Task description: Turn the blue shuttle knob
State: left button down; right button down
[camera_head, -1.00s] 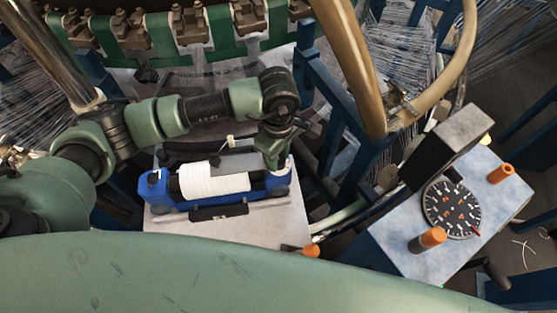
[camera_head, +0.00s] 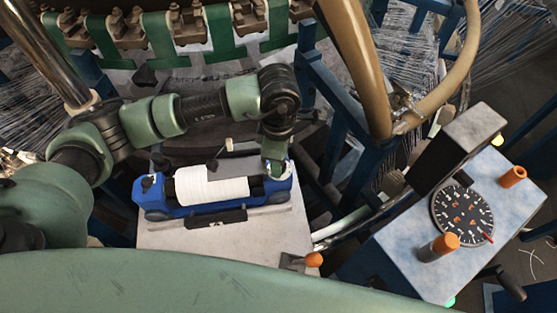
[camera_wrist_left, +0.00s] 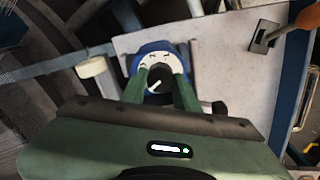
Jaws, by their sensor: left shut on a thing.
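The blue shuttle (camera_head: 180,208) lies on a pale plate (camera_head: 260,240) with a white thread spool (camera_head: 212,188) in it. My left gripper (camera_head: 275,170) reaches down onto the right end of the shuttle. In the left wrist view my left gripper (camera_wrist_left: 160,88) has its two green fingers closed around the dark knob (camera_wrist_left: 159,78). The knob has a white pointer line and sits on a white dial face with dark marks, within the shuttle's blue end (camera_wrist_left: 150,48). In the head view the arm hides most of the knob. My right gripper is not in view.
A control box (camera_head: 400,245) with a round dial (camera_head: 462,215) and orange knobs stands at the right. A small lever with an orange tip (camera_head: 314,259) is at the plate's right front corner. Tan curved bars (camera_head: 355,65) and blue frame posts stand behind.

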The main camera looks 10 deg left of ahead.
pick_arm(q)
jog(key=c, duration=1.3)
grip_release()
jog(key=shift+c, duration=0.2)
jog(key=shift+r, duration=0.1)
